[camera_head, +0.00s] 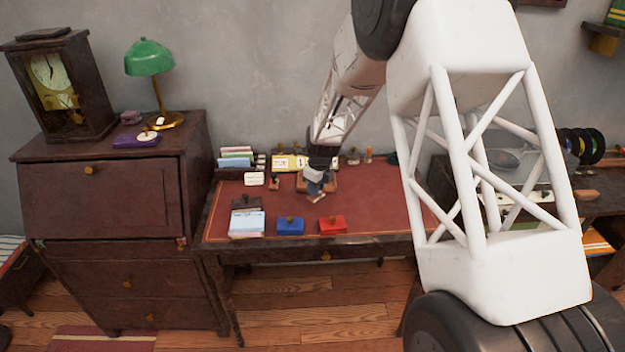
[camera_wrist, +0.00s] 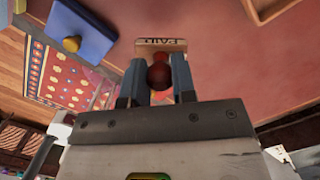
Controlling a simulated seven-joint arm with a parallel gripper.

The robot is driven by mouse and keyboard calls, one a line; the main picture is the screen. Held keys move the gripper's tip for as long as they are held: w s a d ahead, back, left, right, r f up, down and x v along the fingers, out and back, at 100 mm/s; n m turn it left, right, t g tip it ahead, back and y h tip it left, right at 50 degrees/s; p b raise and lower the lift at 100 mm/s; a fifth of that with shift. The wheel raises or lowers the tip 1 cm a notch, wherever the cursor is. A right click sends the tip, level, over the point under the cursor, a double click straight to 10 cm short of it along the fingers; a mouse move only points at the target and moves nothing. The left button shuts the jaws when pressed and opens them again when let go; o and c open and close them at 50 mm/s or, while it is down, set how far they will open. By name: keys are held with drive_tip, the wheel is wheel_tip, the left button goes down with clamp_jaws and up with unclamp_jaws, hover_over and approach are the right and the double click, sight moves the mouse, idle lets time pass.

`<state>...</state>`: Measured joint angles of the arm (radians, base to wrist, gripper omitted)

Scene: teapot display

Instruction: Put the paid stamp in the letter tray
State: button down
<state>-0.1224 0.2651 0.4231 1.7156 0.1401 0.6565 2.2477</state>
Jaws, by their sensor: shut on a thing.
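The paid stamp has a wooden block (camera_wrist: 160,46) with dark lettering and a round red-brown knob. My gripper (camera_wrist: 158,70) is shut on the knob, one blue-grey finger on each side, and the block sticks out beyond the fingertips. In the head view my gripper (camera_head: 317,184) is over the middle of the red-topped desk; the stamp is hard to make out there. A low wooden tray (camera_head: 331,188), which looks like the letter tray, lies close by and is partly hidden by my gripper. A wooden rim also shows at the upper right of the wrist view (camera_wrist: 268,12).
A blue pad (camera_head: 290,227) and a red pad (camera_head: 332,225) lie along the desk's front. Left of them is a pale paper stack (camera_head: 246,224). A calendar (camera_head: 285,163) and a letter rack (camera_head: 236,158) stand at the back. The desk's right part is clear but partly hidden.

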drive_tip(key=w, duration=0.5)
drive_tip(key=w+a+f, duration=0.1)
drive_tip(key=w, duration=0.4)
drive_tip(key=w+a, duration=0.1)
drive_tip(key=w, duration=0.4)
drive_tip(key=shift+w+a+f, duration=0.1)
drive_tip(key=shift+w+f, duration=0.1)
drive_tip(key=shift+w, duration=0.1)
drive_tip(key=shift+f, duration=0.15)
drive_tip(key=shift+f, duration=1.65)
drive_tip(key=shift+f, duration=0.1)
drive_tip(key=c, duration=0.9)
unclamp_jaws()
